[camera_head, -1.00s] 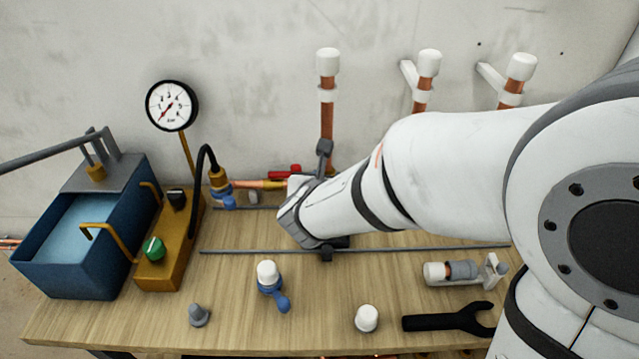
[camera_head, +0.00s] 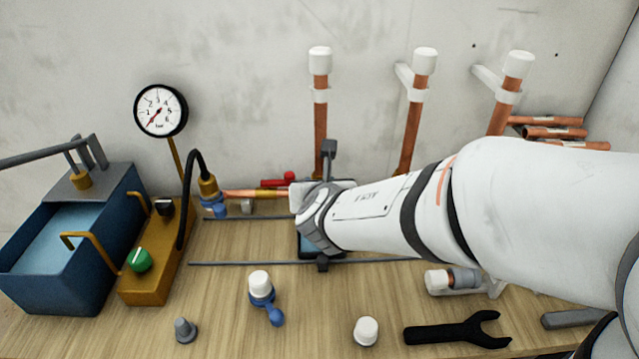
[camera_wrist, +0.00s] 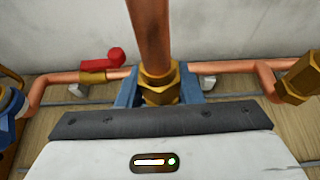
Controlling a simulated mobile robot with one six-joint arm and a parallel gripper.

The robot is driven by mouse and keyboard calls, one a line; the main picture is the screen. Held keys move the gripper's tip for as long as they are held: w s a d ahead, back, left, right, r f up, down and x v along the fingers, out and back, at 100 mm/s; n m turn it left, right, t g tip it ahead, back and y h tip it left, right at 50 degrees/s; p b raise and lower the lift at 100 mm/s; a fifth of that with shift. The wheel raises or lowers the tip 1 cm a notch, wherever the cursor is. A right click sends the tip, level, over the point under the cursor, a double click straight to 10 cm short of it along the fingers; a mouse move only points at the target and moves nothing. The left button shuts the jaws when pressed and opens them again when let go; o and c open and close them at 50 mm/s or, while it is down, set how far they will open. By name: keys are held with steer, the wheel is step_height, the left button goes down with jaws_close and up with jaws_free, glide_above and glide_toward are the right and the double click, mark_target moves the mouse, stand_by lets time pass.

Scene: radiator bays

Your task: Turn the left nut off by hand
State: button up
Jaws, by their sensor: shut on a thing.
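A brass nut (camera_wrist: 160,90) sits at the foot of a vertical copper pipe (camera_wrist: 152,35) in the wrist view. The blue fingers of my gripper (camera_wrist: 159,92) are on its left and right sides, shut on it. In the head view my wrist is at the foot of the leftmost upright copper pipe (camera_head: 320,125) and hides the nut and fingers. Another brass nut (camera_wrist: 297,78) is at the right edge of the wrist view, apart from my gripper.
A red-handled valve (camera_wrist: 117,57) is left of my gripper. A blue tank pump (camera_head: 75,245) and a gauge (camera_head: 160,110) stand at left. White caps, a blue-handled valve (camera_head: 262,290) and a black wrench (camera_head: 458,331) lie on the bench front.

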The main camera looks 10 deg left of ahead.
steer(key=shift+n+g+y+b, duration=0.7)
steer(key=shift+n+y+b, duration=0.95)
steer(key=shift+b, duration=2.5)
steer(key=o, duration=1)
steer(key=shift+d+r, duration=0.1)
steer(key=shift+s+d+r+p, duration=0.1)
steer(key=shift+s+r+p, duration=0.1)
steer(key=shift+s+p, duration=0.15)
steer(key=p+v, duration=0.5)
steer(key=v, duration=0.4)
steer(key=shift+p, duration=0.35)
